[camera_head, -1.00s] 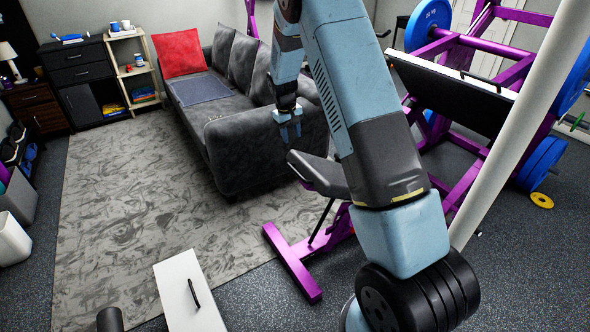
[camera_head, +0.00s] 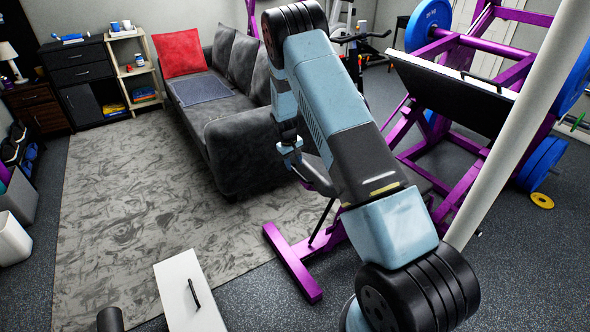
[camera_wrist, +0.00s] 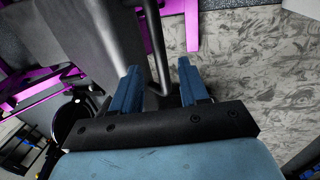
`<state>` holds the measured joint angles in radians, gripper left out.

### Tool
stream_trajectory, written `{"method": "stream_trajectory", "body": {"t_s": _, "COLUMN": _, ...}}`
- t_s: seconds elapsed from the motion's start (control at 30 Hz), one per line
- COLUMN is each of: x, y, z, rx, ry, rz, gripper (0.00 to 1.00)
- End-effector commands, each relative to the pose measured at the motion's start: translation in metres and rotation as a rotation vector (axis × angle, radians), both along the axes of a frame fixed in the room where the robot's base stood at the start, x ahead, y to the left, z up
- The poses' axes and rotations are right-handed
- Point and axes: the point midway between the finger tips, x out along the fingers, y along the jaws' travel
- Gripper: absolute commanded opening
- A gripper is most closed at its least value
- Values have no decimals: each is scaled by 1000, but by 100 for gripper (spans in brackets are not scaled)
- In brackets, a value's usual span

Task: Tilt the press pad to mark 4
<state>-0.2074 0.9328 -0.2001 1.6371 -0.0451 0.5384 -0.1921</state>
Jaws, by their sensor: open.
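The dark pad (camera_head: 318,178) of the purple-framed machine shows in part behind my arm in the head view, tilted on its frame. In the wrist view a large dark grey pad surface (camera_wrist: 75,38) fills the upper left. A thin dark bar (camera_wrist: 156,45) runs down between the two blue fingers of my gripper (camera_wrist: 160,90). The fingers are apart, and I cannot tell whether either touches the bar. In the head view my gripper (camera_head: 290,153) hangs by the pad's left end, in front of the grey sofa. No numbered mark is legible.
The grey sofa (camera_head: 240,140) stands just behind my gripper. A purple press frame (camera_head: 405,130) with a wide black board (camera_head: 450,95) and blue plates is at right. A white pole (camera_head: 510,130) crosses the right side. The rug (camera_head: 130,200) is open at left.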

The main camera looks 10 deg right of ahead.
Motion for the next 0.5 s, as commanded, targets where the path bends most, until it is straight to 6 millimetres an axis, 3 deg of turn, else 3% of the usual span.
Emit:
{"method": "stream_trajectory", "body": {"t_s": 0.2, "x": 1, "y": -6, "z": -29, "rx": -1, "ry": 2, "rz": 1, "gripper": 44}}
{"method": "stream_trajectory", "body": {"t_s": 0.5, "x": 2, "y": -8, "z": -39, "rx": 0, "ry": 0, "rz": 0, "gripper": 44}}
